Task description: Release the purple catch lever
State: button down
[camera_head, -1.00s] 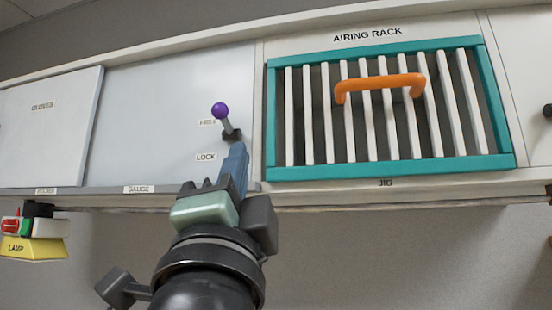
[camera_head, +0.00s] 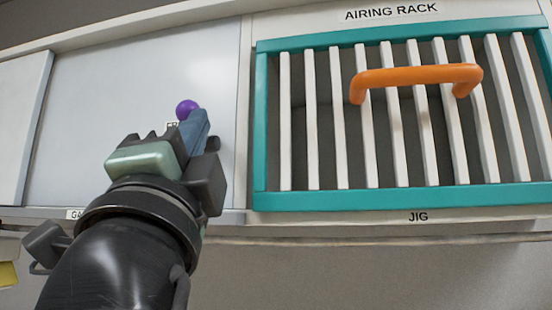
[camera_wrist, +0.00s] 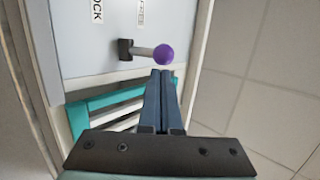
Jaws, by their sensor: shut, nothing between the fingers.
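The purple catch lever has a round purple knob (camera_head: 187,108) on a grey stem, set on the pale panel left of the airing rack. In the head view my gripper (camera_head: 200,118) hides most of the stem and its pivot. In the wrist view the knob (camera_wrist: 163,54), stem and black pivot block all show. My gripper's blue fingers (camera_wrist: 163,74) are shut together with nothing between them. Their tips are just below the knob in that view; whether they touch it I cannot tell. The "LOCK" label (camera_wrist: 97,10) shows partly in the wrist view.
The airing rack (camera_head: 262,130), a teal frame with white slats, is right of the lever. Its orange handle (camera_head: 415,77) sticks out in front. A "JIG" label (camera_head: 418,216) is below it. The pale panel (camera_head: 140,80) left of the lever is flat and clear.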

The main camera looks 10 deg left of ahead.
aim_at(191, 101)
jog(key=shift+a+r+m+g+h+p, duration=0.15)
jog(key=shift+a+r+g+p, duration=0.1)
jog(key=shift+r+p, duration=0.3)
jog(key=shift+a+r+m+g+h+p, duration=0.15)
jog(key=shift+a+r+p, duration=0.1)
jog(key=shift+r+p, duration=0.3)
jog(key=shift+s+d+r, duration=0.15)
jog(key=shift+s+r, duration=0.1)
jog(key=shift+r, duration=0.15)
